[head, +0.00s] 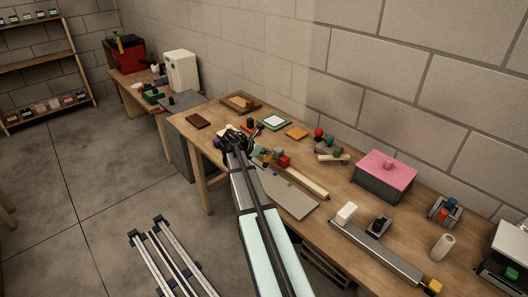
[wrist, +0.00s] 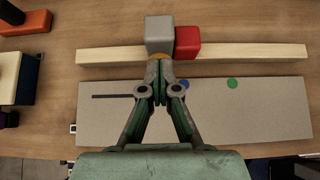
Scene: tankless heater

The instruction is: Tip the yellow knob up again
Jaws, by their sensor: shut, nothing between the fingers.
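A small yellow-orange piece (wrist: 151,57), probably the yellow knob, shows at the near face of a grey block (wrist: 159,33) in the wrist view. My fingertips partly hide it, and I cannot tell its tilt. My gripper (wrist: 159,66) is shut and empty, its tips right at this piece; I cannot tell whether they touch it. The grey block sits on a pale wooden bar (wrist: 250,52), beside a red block (wrist: 187,41). In the head view my gripper (head: 252,146) is over the workbench, left of the red block (head: 284,160), and the knob cannot be made out.
A grey panel (head: 290,198) with coloured dots lies in front of the bar. Behind are a green-framed square (head: 274,121) and an orange tile (head: 297,133). A pink-lidded box (head: 385,175) and a rail with a white block (head: 346,213) stand to the right.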

